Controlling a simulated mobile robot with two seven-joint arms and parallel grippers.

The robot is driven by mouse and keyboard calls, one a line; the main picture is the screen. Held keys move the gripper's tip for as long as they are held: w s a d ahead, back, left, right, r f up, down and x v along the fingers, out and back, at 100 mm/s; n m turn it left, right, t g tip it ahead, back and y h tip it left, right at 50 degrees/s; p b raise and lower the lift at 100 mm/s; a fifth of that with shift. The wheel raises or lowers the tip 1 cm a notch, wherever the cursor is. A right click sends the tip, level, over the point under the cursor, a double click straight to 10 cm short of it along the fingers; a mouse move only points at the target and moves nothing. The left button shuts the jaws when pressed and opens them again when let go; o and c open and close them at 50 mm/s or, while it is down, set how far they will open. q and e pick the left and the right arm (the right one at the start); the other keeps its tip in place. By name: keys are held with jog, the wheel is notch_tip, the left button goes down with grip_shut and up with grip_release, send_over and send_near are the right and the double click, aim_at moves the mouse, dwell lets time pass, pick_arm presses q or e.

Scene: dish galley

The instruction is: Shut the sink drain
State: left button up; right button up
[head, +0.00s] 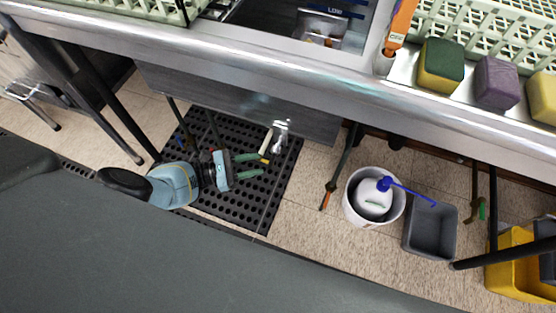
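The sink (265,12) is at the top of the head view, and only part of its basin shows. Below its front, a shiny metal fitting (281,132), which looks like the drain valve, shows against the dark mat. A cream bar (267,141) beside it looks like its handle; whether the drain is open or shut I cannot tell. My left gripper (262,165) reaches in from the left under the counter. Its two green fingers are apart, with nothing visibly held. The fingertips are close to the bar's lower end; contact is unclear. My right gripper is not in view.
The steel counter edge (240,50) runs above my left arm. An orange-tipped dark rod (330,187), a white bucket (351,205) with a bottle (373,199), a grey bin (420,240) and a yellow bin (508,275) are to the right. A black mat (250,215) covers the floor.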

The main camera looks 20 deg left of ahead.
aim_at(273, 158)
pick_arm(q)
jog(key=b+x, duration=0.1)
jog(key=x, duration=0.6)
jog(key=shift+w+d, duration=0.2)
jog(key=shift+d, duration=0.1)
jog(key=shift+f, duration=0.1)
grip_shut()
